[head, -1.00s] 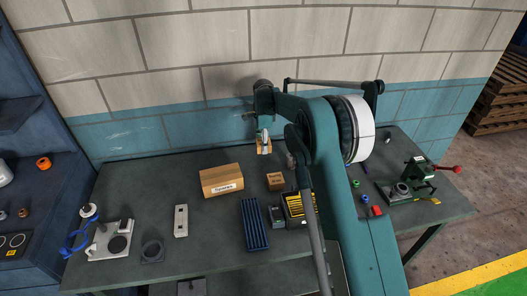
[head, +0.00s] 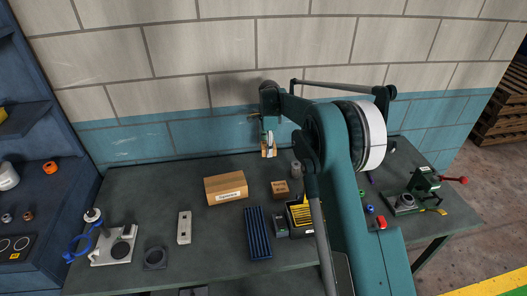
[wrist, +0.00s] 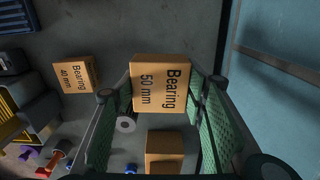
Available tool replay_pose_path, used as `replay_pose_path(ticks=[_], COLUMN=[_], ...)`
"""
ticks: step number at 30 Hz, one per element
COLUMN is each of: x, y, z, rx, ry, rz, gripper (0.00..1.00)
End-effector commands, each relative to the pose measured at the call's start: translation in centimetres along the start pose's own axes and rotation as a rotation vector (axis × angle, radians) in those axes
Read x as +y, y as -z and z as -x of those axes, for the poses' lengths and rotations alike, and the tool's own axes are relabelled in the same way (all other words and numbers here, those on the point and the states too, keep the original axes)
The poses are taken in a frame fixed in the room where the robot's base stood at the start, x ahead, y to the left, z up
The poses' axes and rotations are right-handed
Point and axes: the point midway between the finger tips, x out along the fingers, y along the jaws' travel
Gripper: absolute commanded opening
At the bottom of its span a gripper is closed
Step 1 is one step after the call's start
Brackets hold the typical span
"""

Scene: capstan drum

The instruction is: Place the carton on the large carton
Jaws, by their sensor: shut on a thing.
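My gripper (head: 268,148) is at the back of the bench near the wall. It is shut on a small brown carton (head: 264,154). In the wrist view this carton, marked Bearing 50 mm (wrist: 163,84), sits between the two green finger pads. I cannot tell whether it touches the bench. The large carton (head: 226,187), a long brown box with a white label, lies on the bench to the left and nearer than my gripper. Its top is bare. It does not show in the wrist view.
A Bearing 40 mm carton (head: 280,188) stands right of the large carton. Another brown carton (wrist: 165,148) is low in the wrist view. A grey cylinder (head: 297,168), blue tray (head: 257,232) and yellow-black bin (head: 301,214) are nearby.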

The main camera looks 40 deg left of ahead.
Motion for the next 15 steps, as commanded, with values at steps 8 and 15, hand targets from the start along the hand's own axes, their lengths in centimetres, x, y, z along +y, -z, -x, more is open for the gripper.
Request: replay_pose_path(ticks=[8,15], x=[1.0,3.9], y=[-2.2,-7.3], z=[0.9,2.9], rx=[0.0,0.0], ry=[0.0,0.0], rz=[0.006,0.02], gripper=[0.25,0.25])
